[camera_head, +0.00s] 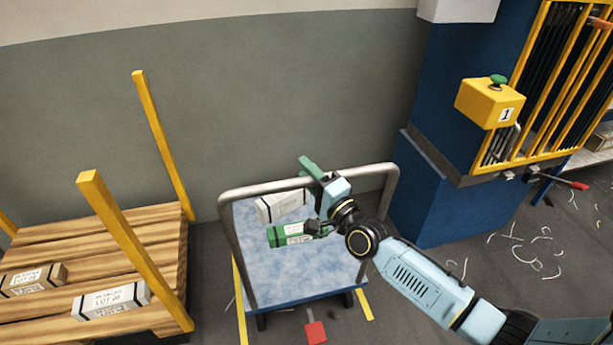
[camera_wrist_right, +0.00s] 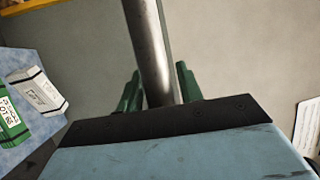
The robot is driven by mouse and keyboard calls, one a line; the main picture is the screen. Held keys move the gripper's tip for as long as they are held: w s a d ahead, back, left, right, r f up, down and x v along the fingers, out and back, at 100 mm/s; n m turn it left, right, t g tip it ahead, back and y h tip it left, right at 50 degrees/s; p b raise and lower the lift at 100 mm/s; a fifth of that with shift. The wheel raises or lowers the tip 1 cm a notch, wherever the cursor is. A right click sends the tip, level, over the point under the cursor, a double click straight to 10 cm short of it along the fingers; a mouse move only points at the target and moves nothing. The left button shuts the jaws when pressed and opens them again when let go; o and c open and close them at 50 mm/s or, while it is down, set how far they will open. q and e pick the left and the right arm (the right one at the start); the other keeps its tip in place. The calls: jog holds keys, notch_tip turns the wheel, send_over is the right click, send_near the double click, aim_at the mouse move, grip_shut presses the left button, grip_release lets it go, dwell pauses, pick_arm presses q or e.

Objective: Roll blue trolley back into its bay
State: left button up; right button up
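The blue trolley (camera_head: 340,262) stands on the floor left of the blue machine, with a grey tubular push handle (camera_head: 263,190) rising from it. A white box (camera_head: 280,206) and a green box (camera_head: 288,235) lie on its deck; both show at the left in the right wrist view. My right gripper (camera_head: 311,169) is at the handle's top bar. Yellow floor strips (camera_head: 364,304) show on both sides of the trolley. My left gripper is not in view.
A wooden pallet (camera_head: 150,235) with yellow posts and labelled boxes stands at the left. The blue machine (camera_head: 420,205) with a yellow button box (camera_head: 490,103) stands close on the right. A red floor marker (camera_head: 316,332) lies in front; white scraps litter the right floor.

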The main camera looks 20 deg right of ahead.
jog(key=shift+o, duration=0.7)
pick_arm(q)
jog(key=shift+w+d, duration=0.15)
pick_arm(e)
jog(key=shift+s, duration=0.1)
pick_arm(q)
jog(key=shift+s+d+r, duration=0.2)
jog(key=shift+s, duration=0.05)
pick_arm(e)
jog(key=v, duration=1.3)
jog(key=shift+s, duration=0.15)
jog(key=shift+f, duration=0.15)
